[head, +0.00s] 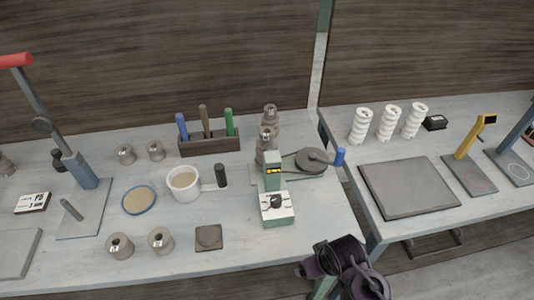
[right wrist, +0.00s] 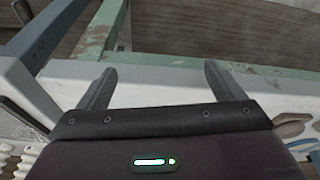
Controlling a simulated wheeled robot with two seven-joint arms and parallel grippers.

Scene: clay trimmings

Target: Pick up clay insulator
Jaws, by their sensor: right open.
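Several grey-brown, spool-like clay pieces stand on the left table: two at the front (head: 120,245) (head: 161,240) and two further back (head: 126,154) (head: 155,150). Taller ribbed grey-brown pieces (head: 270,120) stand behind and beside the green machine (head: 273,180). White ribbed insulators (head: 361,126) stand in a row on the right table. I cannot tell which one the task names. My right gripper (right wrist: 158,84) is open and empty, with nothing between its fingers. In the head view my dark right arm is at the bottom, off the table's front right corner. My left gripper is out of view.
A cup (head: 184,184), a round dish (head: 139,200), a tool block (head: 209,141) and a small dark square plate (head: 208,237) crowd the left table. A large grey slab (head: 408,187) lies on the right table. A gap separates the tables.

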